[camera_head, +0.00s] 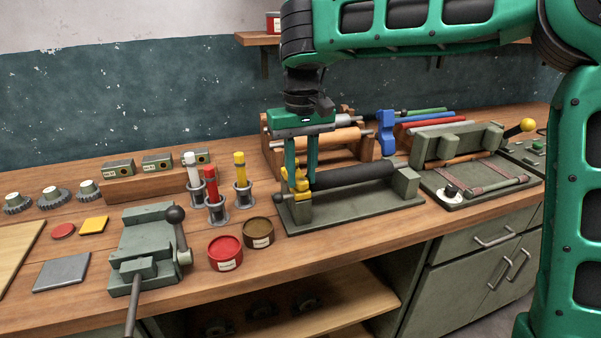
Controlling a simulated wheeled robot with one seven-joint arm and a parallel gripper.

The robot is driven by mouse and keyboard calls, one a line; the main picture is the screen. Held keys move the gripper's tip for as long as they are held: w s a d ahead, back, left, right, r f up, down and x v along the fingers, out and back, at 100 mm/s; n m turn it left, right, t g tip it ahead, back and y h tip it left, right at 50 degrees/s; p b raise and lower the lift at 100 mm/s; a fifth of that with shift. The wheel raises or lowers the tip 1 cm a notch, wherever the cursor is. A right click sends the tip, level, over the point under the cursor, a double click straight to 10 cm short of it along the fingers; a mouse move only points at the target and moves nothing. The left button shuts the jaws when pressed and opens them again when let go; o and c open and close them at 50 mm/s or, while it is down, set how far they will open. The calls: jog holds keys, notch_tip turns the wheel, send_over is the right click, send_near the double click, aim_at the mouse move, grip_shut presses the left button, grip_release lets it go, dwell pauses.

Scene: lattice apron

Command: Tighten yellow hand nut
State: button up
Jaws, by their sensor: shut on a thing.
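The yellow hand nut (301,184) sits at the left end of a green fixture (355,213) on the workbench. The fixture carries a dark roller (358,173) lying lengthwise, with a block at its right end. My gripper (301,177) points straight down from above, its two green fingers on the yellow hand nut. The fingers partly cover the nut, so its exact seating on the fixture is hard to see.
Cups with white, red and yellow handled tools (213,195) stand left of the fixture. A red tin (225,252) and a brown tin (258,232) sit in front. A vise (145,250) is at left. Rollers on a wooden rack (273,155) stand behind.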

aim_at(300, 179)
jog(key=o, duration=1.1)
jog(key=shift+c, duration=0.2)
notch_tip(300, 179, up, 5)
jog(key=shift+a+r, duration=0.1)
jog(key=shift+r, duration=0.05)
jog(key=shift+w+r, duration=0.1)
jog(key=shift+r, duration=2.6)
